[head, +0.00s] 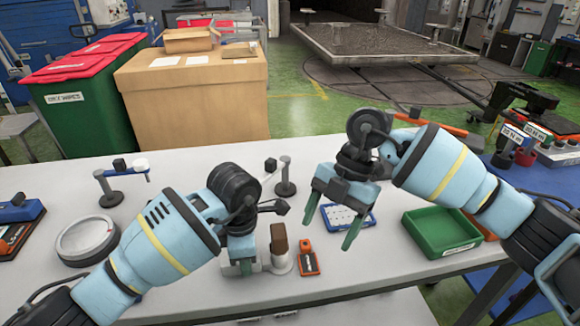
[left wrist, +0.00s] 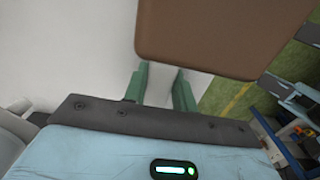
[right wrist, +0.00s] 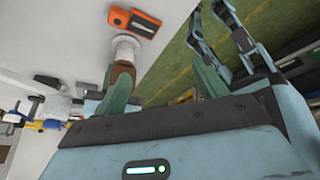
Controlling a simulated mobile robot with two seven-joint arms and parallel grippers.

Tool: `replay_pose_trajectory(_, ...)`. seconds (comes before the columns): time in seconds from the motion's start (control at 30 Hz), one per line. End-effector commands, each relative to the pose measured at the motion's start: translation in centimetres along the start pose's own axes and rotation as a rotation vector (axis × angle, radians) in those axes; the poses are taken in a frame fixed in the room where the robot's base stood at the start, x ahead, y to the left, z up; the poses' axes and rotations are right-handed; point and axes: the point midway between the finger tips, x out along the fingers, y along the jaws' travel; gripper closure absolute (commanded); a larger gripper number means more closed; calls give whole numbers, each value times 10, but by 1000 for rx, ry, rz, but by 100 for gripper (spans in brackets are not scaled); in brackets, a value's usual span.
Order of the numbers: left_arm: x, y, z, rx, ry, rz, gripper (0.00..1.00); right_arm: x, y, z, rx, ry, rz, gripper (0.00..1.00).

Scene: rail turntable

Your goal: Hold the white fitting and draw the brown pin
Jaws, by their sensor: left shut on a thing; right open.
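The white fitting (head: 280,264) stands near the table's front edge. The brown pin (head: 279,241) is upright in it; the pin looms large at the top of the left wrist view (left wrist: 215,35). My left gripper (head: 244,264) is low at the fitting's left side, shut on the white fitting; its fingers partly hide the grip. My right gripper (head: 331,226) is open and empty, above and to the right of the pin, apart from it. In the right wrist view, the pin (right wrist: 122,70) shows beyond one finger, with the fitting's white round part (right wrist: 126,47) behind it.
An orange-and-black device (head: 308,263) lies just right of the fitting. A blue-edged white plate (head: 348,219) and a green bin (head: 440,250) are further right. A small post stand (head: 285,186) is behind; a round dish (head: 87,240) is at left.

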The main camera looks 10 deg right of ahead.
Motion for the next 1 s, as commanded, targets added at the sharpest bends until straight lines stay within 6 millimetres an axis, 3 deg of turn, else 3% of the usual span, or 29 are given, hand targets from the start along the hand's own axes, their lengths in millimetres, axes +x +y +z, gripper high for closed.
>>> replay_pose_trajectory(0.1, 1, 0, 0, 0, 1, -1, 100, -25, 22, -5, 91, -76, -20, 29)
replay_pose_trajectory(0.3, 1, 0, 0, 0, 1, -1, 100, -54, 61, -32, 291, -122, -41, 29)
replay_pose_trajectory(0.5, 1, 0, 0, 0, 1, -1, 100, -73, 82, -50, 429, -161, -39, 29)
replay_pose_trajectory(0.8, 1, 0, 0, -1, 1, -1, 100, -79, 87, -56, 474, -173, -37, 29)
replay_pose_trajectory(1.0, 1, 0, 0, -1, 1, -1, 100, -67, 86, -54, 473, -174, -39, 29)
